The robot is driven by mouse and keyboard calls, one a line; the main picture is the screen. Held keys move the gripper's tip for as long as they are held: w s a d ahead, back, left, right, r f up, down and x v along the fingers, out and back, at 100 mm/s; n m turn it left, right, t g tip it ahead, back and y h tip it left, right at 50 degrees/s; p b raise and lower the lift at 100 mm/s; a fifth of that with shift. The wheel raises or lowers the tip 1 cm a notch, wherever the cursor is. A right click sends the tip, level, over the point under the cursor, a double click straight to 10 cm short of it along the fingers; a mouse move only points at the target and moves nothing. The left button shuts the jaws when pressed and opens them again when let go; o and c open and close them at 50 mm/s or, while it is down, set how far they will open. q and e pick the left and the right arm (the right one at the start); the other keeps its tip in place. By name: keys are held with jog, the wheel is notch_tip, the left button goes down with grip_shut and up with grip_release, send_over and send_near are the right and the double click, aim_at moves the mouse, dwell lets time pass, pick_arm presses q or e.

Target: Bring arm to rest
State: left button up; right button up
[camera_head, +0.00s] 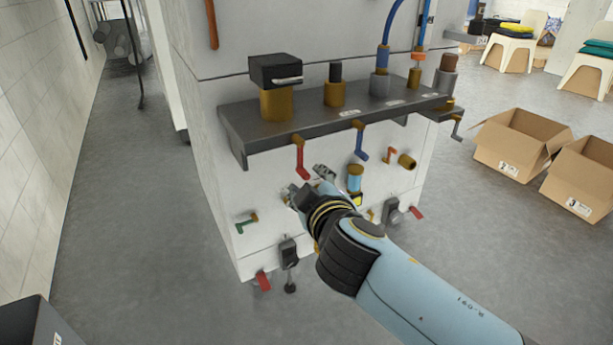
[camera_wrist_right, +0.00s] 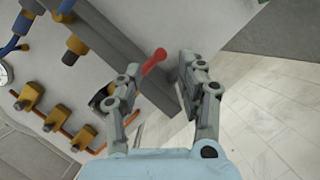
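My right arm comes in from the lower right of the head view, light blue with dark joint rings. My right gripper (camera_head: 309,184) is in front of the white washer panel (camera_head: 222,170), below the grey shelf. In the right wrist view the fingers of this gripper (camera_wrist_right: 161,76) are spread apart with nothing held. A red lever (camera_wrist_right: 152,62) shows beyond and between the fingertips there. In the head view a red lever (camera_head: 301,160) hangs from the shelf just above and left of the gripper. My left gripper is not in view.
The grey shelf (camera_head: 235,128) carries brass and black fittings, with a blue lever (camera_head: 361,142) below it. A green lever (camera_head: 246,223) and low red levers stick out of the panel. Cardboard boxes (camera_head: 519,143) stand at the right. The floor left of the washer is clear.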

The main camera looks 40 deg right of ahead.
jog(key=shift+s+a+r, duration=0.2)
jog(key=shift+s+a, duration=0.1)
jog(key=shift+s, duration=0.2)
jog(key=shift+w+d+r, duration=0.1)
jog(key=shift+d, duration=0.05)
jog(key=s+a+f+g+y+p, duration=0.1)
jog(key=s+f+g, duration=0.1)
jog(key=s+f, duration=0.5)
jog(key=s+f+g+y, duration=0.2)
jog(key=f, duration=1)
jog(key=s+a+f+g+y+p, duration=0.1)
jog(key=s+f+g, duration=0.1)
jog(key=s+f, duration=0.5)
jog(key=s+f+m+g, duration=0.1)
jog(key=s+f+g, duration=0.1)
jog(key=s+f, duration=0.3)
jog(key=s+f+m+g+y, duration=0.1)
jog(key=s+f, duration=0.4)
jog(key=s, duration=0.7)
jog(key=s+f+m+g+y, duration=0.1)
jog(key=s+f+g, duration=0.2)
jog(key=s+f, duration=0.3)
jog(key=s, duration=0.3)
jog(key=shift+s+a, duration=0.2)
jog(key=shift+s, duration=0.15)
